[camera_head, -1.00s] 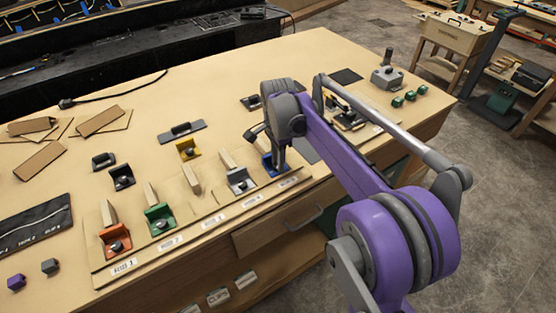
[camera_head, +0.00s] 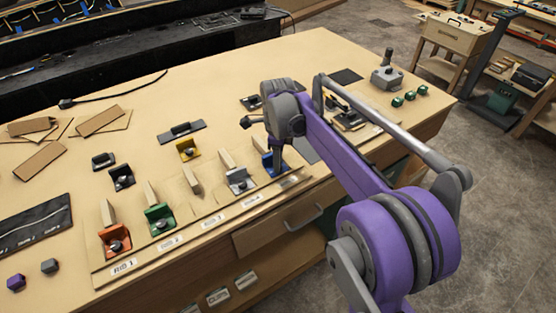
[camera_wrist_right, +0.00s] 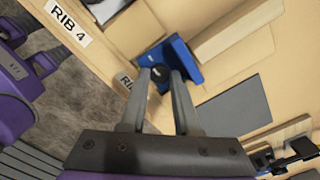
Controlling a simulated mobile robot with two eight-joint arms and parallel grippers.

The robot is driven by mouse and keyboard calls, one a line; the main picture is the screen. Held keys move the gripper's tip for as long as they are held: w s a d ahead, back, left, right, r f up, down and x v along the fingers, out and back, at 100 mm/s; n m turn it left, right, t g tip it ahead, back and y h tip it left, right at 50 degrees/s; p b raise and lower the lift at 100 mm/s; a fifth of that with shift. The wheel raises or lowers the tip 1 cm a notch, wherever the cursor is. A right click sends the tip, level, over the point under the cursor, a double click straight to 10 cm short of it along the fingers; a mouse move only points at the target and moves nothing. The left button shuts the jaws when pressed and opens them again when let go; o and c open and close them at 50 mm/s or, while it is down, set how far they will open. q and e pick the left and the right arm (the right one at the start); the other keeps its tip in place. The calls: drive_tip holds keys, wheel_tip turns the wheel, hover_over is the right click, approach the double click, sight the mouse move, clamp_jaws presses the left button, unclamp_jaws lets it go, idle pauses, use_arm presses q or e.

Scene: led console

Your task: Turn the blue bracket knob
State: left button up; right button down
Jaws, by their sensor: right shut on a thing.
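The blue bracket (camera_head: 269,162) stands at the right end of the row of brackets on the wooden board, partly hidden behind my right gripper in the head view. In the right wrist view the blue bracket (camera_wrist_right: 183,58) sits beside a wooden block, with its dark knob (camera_wrist_right: 160,73) between my fingertips. My right gripper (camera_wrist_right: 163,76) is shut on the knob; it also shows in the head view (camera_head: 277,168), pointing down at the bracket. My left gripper is not in view.
A silver bracket (camera_head: 240,181), a green bracket (camera_head: 160,219) and an orange bracket (camera_head: 115,240) stand along the same board. A yellow bracket (camera_head: 188,150) and a black one (camera_head: 121,177) lie behind. A grey pad (camera_wrist_right: 234,106) lies near the blue bracket.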

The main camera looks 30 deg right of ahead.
drive_tip(key=shift+w+r+m, duration=0.1)
drive_tip(key=shift+m, duration=0.2)
idle(0.5)
drive_tip(key=c, duration=0.9)
unclamp_jaws()
wheel_tip(320, 180, up, 11)
drive_tip(key=shift+p, duration=0.35)
